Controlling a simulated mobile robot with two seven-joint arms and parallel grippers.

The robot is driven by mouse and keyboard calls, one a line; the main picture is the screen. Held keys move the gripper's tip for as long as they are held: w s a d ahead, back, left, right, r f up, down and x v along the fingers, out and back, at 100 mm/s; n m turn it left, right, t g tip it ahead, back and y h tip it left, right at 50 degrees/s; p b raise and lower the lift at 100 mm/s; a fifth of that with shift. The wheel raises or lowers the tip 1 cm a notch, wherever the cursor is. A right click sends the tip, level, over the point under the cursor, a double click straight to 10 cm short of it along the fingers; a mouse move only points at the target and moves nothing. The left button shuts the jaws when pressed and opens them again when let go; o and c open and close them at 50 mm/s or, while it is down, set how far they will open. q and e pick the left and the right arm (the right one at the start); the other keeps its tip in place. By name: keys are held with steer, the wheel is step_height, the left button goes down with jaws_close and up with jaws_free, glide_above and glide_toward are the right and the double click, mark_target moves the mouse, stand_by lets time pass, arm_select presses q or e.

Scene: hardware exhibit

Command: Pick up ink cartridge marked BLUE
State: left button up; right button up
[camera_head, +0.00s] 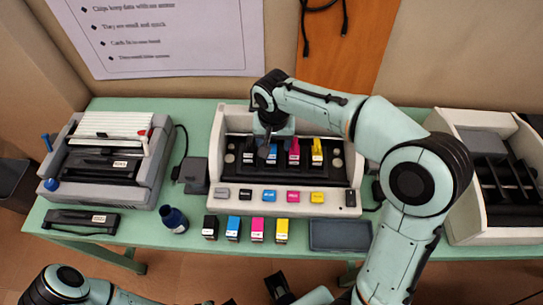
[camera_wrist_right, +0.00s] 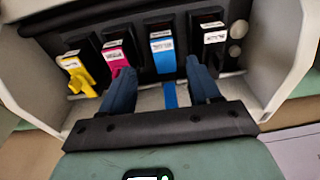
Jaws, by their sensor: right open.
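The blue ink cartridge (camera_wrist_right: 162,50), with a white label, stands in a slot of the printer carriage, between the magenta cartridge (camera_wrist_right: 115,58) and the black one (camera_wrist_right: 208,38). In the head view the blue cartridge (camera_head: 271,156) is partly hidden by my right gripper (camera_head: 268,143). A blue strip hangs below the cartridge.
The printer (camera_head: 222,128) has raised side walls around the slots and colored buttons in front. The yellow cartridge (camera_head: 317,152) stands at the right. Other machines stand either side.

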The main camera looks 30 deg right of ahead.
mark_target(272, 152)
steer(key=shift+w+a+f, duration=0.1)
steer(key=shift+w+f, duration=0.1)
steer(key=shift+f, duration=1.15)
steer(key=shift+w+f, duration=0.2)
steer(key=shift+f, duration=1.15)
steer(key=c, duration=1.1)
